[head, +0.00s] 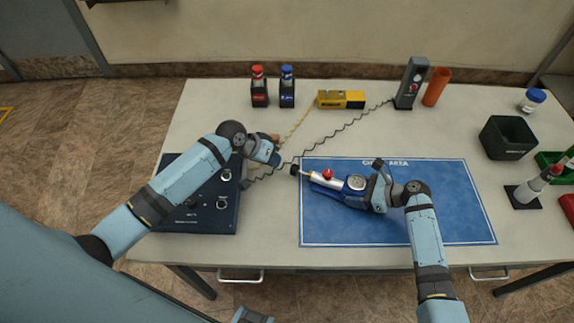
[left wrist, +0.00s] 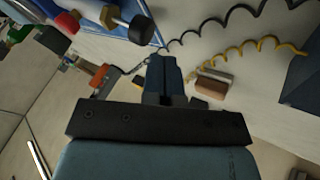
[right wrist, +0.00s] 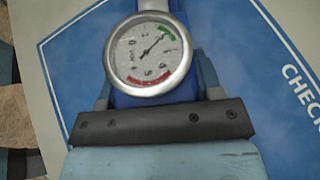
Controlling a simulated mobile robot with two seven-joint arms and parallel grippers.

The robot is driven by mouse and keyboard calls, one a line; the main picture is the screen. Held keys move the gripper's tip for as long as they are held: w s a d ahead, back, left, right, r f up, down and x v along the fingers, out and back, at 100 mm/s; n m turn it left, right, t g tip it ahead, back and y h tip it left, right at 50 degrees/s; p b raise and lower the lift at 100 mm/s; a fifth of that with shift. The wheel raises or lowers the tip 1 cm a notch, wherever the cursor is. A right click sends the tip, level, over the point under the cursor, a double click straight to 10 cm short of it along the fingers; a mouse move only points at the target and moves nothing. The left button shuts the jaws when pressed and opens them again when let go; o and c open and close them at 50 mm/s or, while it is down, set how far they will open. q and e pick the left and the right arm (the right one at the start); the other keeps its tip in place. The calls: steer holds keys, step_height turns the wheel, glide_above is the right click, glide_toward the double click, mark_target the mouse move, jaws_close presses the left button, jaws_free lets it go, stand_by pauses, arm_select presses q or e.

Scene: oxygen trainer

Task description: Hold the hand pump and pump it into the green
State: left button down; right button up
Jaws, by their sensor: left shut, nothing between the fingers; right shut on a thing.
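The hand pump (head: 325,182) has a blue body, a silver barrel, a red knob and a round gauge. It lies on the blue mat (head: 450,215). My right gripper (head: 369,197) is shut on its body, beside the gauge. In the right wrist view the gauge (right wrist: 150,52) fills the top; its needle points up and right towards the green arc, its tip near that arc's edge. A red arc is at the bottom. My left gripper (head: 274,158) is shut and empty, a little left of the pump's black handle (head: 295,169). The handle also shows in the left wrist view (left wrist: 138,28).
A dark panel (head: 215,215) with knobs lies under my left arm. Coiled black and yellow cords (head: 340,130) cross behind the pump. A grey device (head: 411,83), yellow box (head: 340,99) and bottles (head: 287,86) stand at the back. A black bin (head: 507,138) is at right.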

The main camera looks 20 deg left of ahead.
steer(key=shift+d, duration=0.1)
arm_select(q)
steer(key=v, duration=0.5)
steer(key=shift+s+a+r, duration=0.1)
steer(key=shift+r, duration=0.15)
stand_by(0.9)
arm_select(e)
steer(key=o, duration=0.8)
